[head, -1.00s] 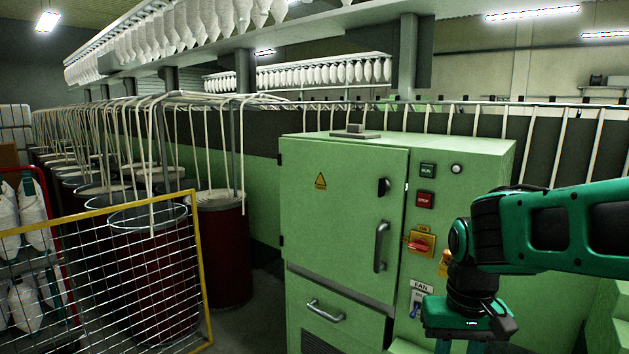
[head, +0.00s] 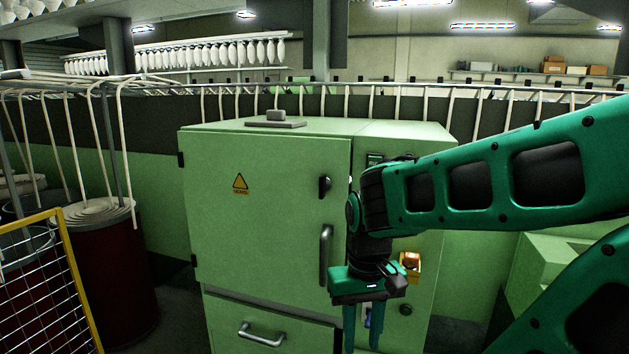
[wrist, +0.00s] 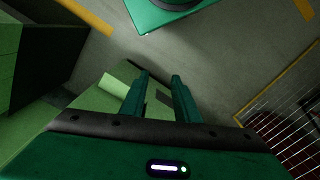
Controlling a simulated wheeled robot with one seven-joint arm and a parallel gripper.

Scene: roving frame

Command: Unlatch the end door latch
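The end door (head: 270,215) is a large green panel on the front of a green cabinet, and it looks shut. Its small black latch (head: 325,187) sits near the door's right edge, above a grey vertical bar handle (head: 326,255). My gripper (head: 362,330) points down, to the right of the latch and lower than it, in front of the cabinet's control panel. The gap in depth is hard to judge. The wrist view shows the two green fingers (wrist: 160,92) apart with nothing between them. The latch is not seen in the wrist view.
A yellow-framed mesh barrier (head: 70,275) stands at the left, with a dark red can (head: 110,270) behind it. A drawer with a grey handle (head: 262,335) is below the door. My arm covers much of the control panel. Grey floor (wrist: 210,60) shows in the wrist view.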

